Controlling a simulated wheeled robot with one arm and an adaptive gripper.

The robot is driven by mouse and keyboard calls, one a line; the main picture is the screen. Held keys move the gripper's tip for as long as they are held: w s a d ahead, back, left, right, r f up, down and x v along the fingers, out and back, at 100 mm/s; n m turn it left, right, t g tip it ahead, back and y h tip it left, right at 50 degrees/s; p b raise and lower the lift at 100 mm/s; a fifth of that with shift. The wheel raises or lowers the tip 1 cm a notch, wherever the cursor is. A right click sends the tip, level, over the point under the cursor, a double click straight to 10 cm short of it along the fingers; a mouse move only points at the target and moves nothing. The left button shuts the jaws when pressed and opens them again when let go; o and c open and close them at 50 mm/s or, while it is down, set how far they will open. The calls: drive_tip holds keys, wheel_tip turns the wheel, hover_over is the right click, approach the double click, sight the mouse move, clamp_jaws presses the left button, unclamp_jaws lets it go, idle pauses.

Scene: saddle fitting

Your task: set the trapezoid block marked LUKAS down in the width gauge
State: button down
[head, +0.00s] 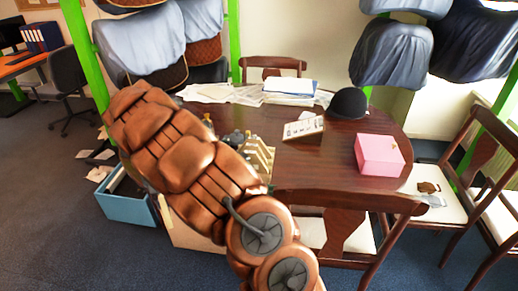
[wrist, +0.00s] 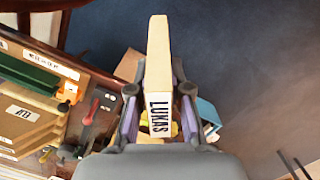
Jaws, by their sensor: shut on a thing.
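The trapezoid block (wrist: 157,55) is pale wood, with LUKAS in dark letters on its near end face. My gripper (wrist: 159,90) is shut on it in the wrist view, one finger on each side. The block is held beyond the table edge, above the floor area. In the head view my brown arm covers the gripper and block. A pale stepped wooden thing (head: 262,155) shows partly beside my arm on the table; I cannot tell whether it is the width gauge. Labelled wooden pieces (wrist: 28,125) and a green piece (wrist: 28,72) lie left in the wrist view.
A pink box (head: 380,156), a black helmet (head: 348,103), a small sign (head: 303,128) and papers (head: 235,94) are on the dark table (head: 325,168). A chair (head: 345,205) stands at the front edge. A blue crate (head: 125,208) is on the floor.

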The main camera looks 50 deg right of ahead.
drive_tip(key=s+d+r+m+t+p, duration=0.1)
drive_tip(key=s+d+m+p, duration=0.15)
drive_tip(key=d+m, duration=0.7)
drive_tip(key=s+d+r+m+t+p, duration=0.1)
drive_tip(key=s+d+r+m+p, duration=0.15)
drive_tip(key=d+m, duration=0.7)
drive_tip(key=s+d+r+m+p, duration=0.1)
drive_tip(key=s+d+m, duration=0.3)
drive_tip(key=d, duration=0.9)
wheel_tip(320, 180, down, 7)
drive_tip(key=w+m+b, duration=0.1)
drive_tip(key=b, duration=0.1)
drive_tip(key=shift+w+a, duration=0.2)
drive_tip(key=shift+w, duration=0.05)
drive_tip(key=shift+f+b, duration=0.8)
drive_tip(key=shift+f, duration=1.55)
idle(1.7)
